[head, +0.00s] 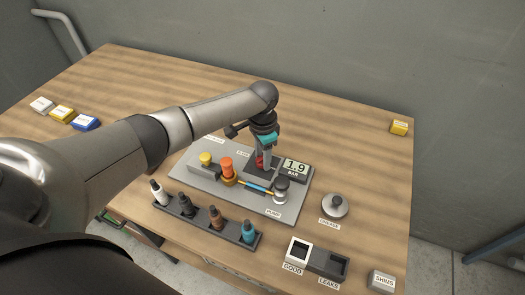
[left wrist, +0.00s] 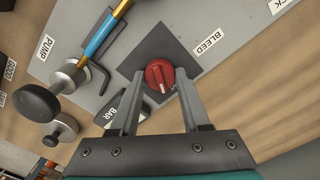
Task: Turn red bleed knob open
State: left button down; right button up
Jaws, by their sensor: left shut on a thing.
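The red bleed knob (left wrist: 160,75) is round with a raised ridge and a white pointer line. It sits on a dark square plate beside the BLEED label (left wrist: 208,43). My left gripper (left wrist: 158,88) points down at the knob, with one finger on each side, shut on it. In the head view the knob (head: 260,162) shows as a small red patch under my left gripper (head: 262,160), mostly hidden by it. The gauge display (head: 295,166) reads 1.9 BAR. My right gripper is not in view.
A bottle rack (head: 218,224) stands in front. Good and leaks bins (head: 318,258) and a grease tin (head: 335,206) sit right.

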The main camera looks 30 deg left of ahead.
pick_arm(q)
jog(key=m+p, duration=0.1)
jog(key=m, duration=0.1)
jog(key=shift+r+m, duration=0.1)
jog(key=shift+m, duration=0.3)
jog(key=m, duration=0.2)
jog(key=shift+m+p, duration=0.35)
jog(key=shift+m, duration=0.05)
jog(key=m, duration=0.3)
jog(key=shift+d, duration=0.1)
jog(key=shift+s+m, duration=0.1)
jog(key=shift+m, duration=1.8)
jog(key=shift+c, duration=1.9)
grip_release()
notch_tip(320, 180, up, 15)
jog(key=p, duration=0.2)
